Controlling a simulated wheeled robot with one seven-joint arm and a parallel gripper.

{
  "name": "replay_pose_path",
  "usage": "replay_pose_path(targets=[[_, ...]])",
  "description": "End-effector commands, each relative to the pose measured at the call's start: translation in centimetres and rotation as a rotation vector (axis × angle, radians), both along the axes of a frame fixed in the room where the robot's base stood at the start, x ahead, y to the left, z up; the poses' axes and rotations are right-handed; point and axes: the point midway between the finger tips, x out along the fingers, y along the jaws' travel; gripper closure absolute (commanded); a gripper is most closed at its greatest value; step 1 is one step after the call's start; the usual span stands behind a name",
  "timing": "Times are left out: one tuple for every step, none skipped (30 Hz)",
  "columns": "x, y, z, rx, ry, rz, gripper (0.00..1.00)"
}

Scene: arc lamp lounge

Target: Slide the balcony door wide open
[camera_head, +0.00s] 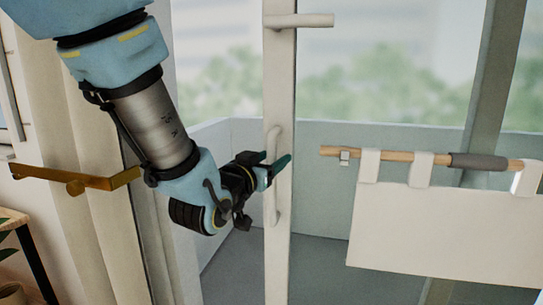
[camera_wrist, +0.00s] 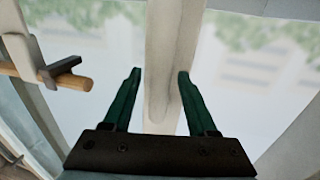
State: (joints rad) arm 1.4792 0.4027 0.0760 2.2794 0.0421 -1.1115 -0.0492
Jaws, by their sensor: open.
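The balcony door is a glass panel with a white upright frame (camera_head: 281,95). A vertical white pull handle (camera_head: 272,205) is fixed to this frame in the head view. A white lever handle (camera_head: 300,20) sits higher on the same frame. My gripper (camera_head: 275,167) is open at the pull handle's height, its fingertips overlapping the handle and frame. In the wrist view, a pale upright bar (camera_wrist: 172,60) shows between and beyond my open green fingers (camera_wrist: 157,75). I cannot tell whether either finger touches it. The fingers hide part of the pull handle.
A wooden rod (camera_head: 400,156) with a grey sleeve and a hanging white cloth (camera_head: 440,235) is right of the frame. A brass bar (camera_head: 75,178) and a pale curtain (camera_head: 100,225) are at the left. Behind the glass is a balcony with a low wall (camera_head: 330,205).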

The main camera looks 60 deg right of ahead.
Motion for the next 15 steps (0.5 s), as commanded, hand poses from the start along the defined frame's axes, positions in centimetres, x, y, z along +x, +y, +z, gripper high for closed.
replay_pose_path(targets=[[0.01,-0.08,-0.01,0.000,0.000,0.000,0.42],[0.02,-0.10,-0.01,0.000,0.000,0.000,0.42],[0.02,-0.10,-0.02,0.000,0.000,0.000,0.42],[0.03,-0.10,-0.02,0.000,0.000,0.000,0.42],[0.03,-0.09,-0.02,0.000,0.000,0.000,0.42],[0.03,-0.09,-0.02,0.000,0.000,0.000,0.42],[0.03,-0.08,-0.02,0.000,0.000,0.000,0.42],[0.03,-0.08,-0.02,0.000,0.000,0.000,0.44],[0.03,-0.07,-0.01,0.000,0.000,0.000,0.49],[0.04,-0.07,-0.01,0.000,0.000,0.000,0.52],[0.03,-0.07,-0.01,0.000,0.000,0.000,0.55],[0.03,-0.07,-0.01,0.000,0.000,0.000,0.60],[0.04,-0.07,0.00,0.000,0.000,0.000,0.63],[0.04,-0.07,0.00,0.000,0.000,0.000,0.67],[0.04,-0.06,0.00,0.000,0.000,0.000,0.71]])
